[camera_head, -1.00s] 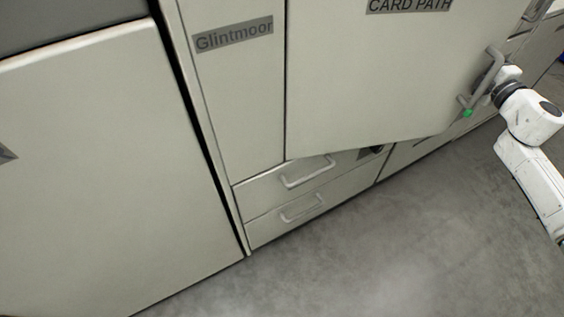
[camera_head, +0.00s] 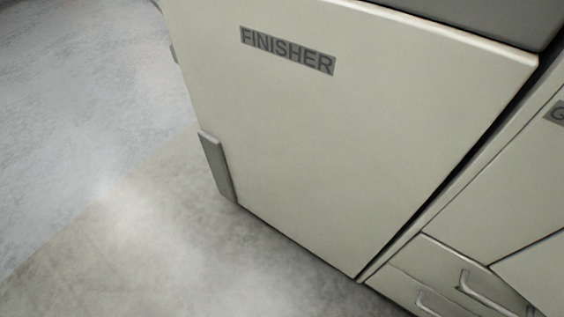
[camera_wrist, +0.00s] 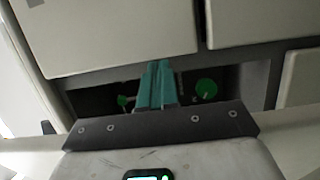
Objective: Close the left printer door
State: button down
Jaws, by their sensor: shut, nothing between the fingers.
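A pale panel (camera_head: 540,272) at the right edge of the head view appears to be the lower corner of the printer door; the rest of it and its handle are outside that view. My gripper (camera_wrist: 157,72) shows only in the wrist view, its teal fingers shut together and empty. They point toward a dark recess with green round parts (camera_wrist: 206,88). Pale panels (camera_wrist: 105,30) lie beyond the fingertips at the upper left and upper right (camera_wrist: 262,18). I cannot tell which of these is the door, or whether the fingers touch anything.
The finisher cabinet (camera_head: 340,130), labelled FINISHER, fills the middle of the head view. Drawers with handles (camera_head: 487,296) are at the lower right. Grey floor (camera_head: 90,130) is clear to the left. Another pale panel (camera_wrist: 303,78) stands at the right of the wrist view.

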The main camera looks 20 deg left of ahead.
jog(key=shift+s+a, duration=0.1)
jog(key=s+a+m+g+p, duration=0.1)
jog(key=s+a+m+p, duration=0.25)
jog(key=s+p, duration=0.3)
jog(key=s+a+r+m+h+p, duration=0.1)
jog(key=s+a+m+p, duration=0.3)
jog(key=s, duration=0.4)
jog(key=s+a+m+g+p, duration=0.1)
jog(key=s+a+m+p, duration=0.25)
jog(key=s+p, duration=0.4)
jog(key=s+a+r+m+h+p, duration=0.25)
jog(key=a+r+m+p, duration=0.35)
jog(key=a+m+p, duration=0.5)
jog(key=w+d+n+p, duration=0.1)
jog(key=w+d+p, duration=0.3)
jog(key=w+d, duration=0.6)
jog(key=shift+w+n, duration=0.2)
jog(key=shift+n, duration=0.1)
